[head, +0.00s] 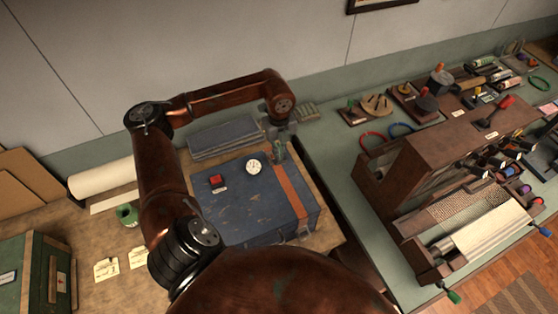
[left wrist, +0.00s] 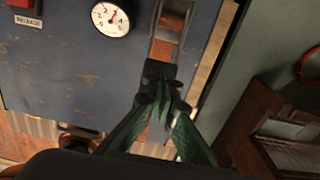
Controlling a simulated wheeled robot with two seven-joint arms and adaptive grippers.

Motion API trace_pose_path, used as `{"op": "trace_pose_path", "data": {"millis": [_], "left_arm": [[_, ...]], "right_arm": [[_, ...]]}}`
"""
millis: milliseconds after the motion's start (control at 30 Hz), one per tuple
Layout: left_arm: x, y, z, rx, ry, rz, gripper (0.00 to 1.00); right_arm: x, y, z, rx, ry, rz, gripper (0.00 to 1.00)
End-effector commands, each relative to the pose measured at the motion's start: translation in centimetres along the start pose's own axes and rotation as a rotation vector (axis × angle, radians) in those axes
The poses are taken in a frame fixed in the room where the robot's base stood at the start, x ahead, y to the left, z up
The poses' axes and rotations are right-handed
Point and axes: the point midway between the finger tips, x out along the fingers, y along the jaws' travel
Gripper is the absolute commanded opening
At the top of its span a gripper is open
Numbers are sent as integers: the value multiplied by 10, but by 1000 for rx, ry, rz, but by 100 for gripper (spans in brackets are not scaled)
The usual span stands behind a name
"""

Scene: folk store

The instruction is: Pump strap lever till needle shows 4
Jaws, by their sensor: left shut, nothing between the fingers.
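A blue case (head: 245,205) lies on the bench with an orange strap (head: 292,192) across its right side. A round white gauge (head: 253,167) sits on its lid; in the left wrist view the gauge (left wrist: 110,19) has a short red needle pointing up and slightly right, its exact reading too small to tell. A metal strap fitting (left wrist: 172,22) lies along the strap at the top of the left wrist view. My left gripper (head: 279,152) is over the strap's far end; in the left wrist view its green fingers meet, empty, over the strap. Whether they touch the lever is unclear.
A red button (head: 215,179) with a label sits left of the gauge. A green counter (head: 345,150) with a wooden rack (head: 450,140) stands to the right. A paper roll (head: 100,178) lies left.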

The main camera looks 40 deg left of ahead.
Motion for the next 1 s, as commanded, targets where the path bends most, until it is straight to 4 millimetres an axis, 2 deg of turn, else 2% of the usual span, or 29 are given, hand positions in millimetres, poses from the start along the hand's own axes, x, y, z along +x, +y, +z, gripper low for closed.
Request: {"op": "trace_pose_path", "data": {"millis": [800,1000], "left_arm": [[42,2,-5,-1,-1,5,0],[39,1,-5,-1,-1,3,0]], "right_arm": [[28,-2,5,0,-5,-1,0],[26,-1,5,0,-5,0,0]]}}
